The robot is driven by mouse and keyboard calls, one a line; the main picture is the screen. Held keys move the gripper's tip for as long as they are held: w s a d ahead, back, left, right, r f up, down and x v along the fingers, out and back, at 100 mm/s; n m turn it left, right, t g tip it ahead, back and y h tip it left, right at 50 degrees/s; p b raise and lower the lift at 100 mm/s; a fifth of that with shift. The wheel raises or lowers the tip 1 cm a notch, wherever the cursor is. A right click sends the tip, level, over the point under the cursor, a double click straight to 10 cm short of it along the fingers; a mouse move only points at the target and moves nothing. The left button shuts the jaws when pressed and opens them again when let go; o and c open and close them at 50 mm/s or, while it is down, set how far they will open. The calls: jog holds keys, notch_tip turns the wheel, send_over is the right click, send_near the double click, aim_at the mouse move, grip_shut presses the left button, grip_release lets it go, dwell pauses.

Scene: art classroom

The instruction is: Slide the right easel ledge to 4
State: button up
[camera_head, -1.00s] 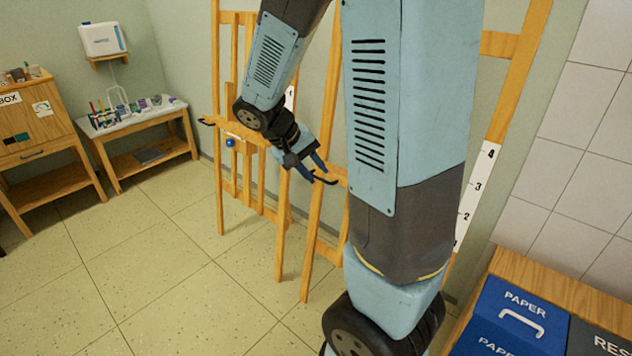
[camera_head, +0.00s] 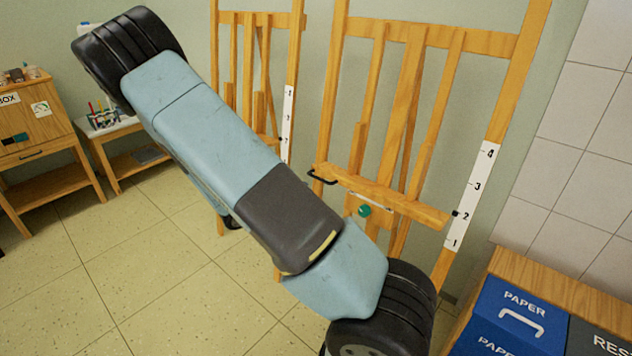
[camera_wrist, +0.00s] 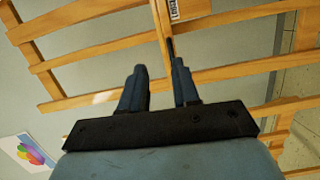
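The right easel (camera_head: 336,75) is wooden. Its ledge (camera_head: 400,201) slopes down to the right in the head view. A black handle (camera_head: 320,178) is at the ledge's left end, and a green knob (camera_head: 365,211) is below its middle. The ledge's black pointer is beside the 2 on the white scale (camera_head: 473,190), marked 1 to 4. My gripper (camera_wrist: 158,72) is open in the wrist view, its two dark blue fingers apart and nothing clearly between them. Wooden bars lie beyond them. The gripper is hidden in the head view, so its distance from the ledge is unclear.
The left easel (camera_head: 299,62), with its own scale (camera_head: 287,125), stands beside the right one, partly behind my arm. A blue paper bin (camera_head: 516,312) and wooden cabinet (camera_head: 570,292) are at lower right. A wooden box stand (camera_head: 35,125) is at left. The floor between is open.

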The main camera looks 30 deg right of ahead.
aim_at(319, 179)
jog(key=w+a+f+n+t+h, duration=0.1)
jog(key=w+f+n+t, duration=0.2)
jog(key=f+t, duration=0.1)
jog(key=x, duration=1.3)
jog(key=shift+w+d, duration=0.2)
jog(key=shift+d, duration=0.15)
grip_shut()
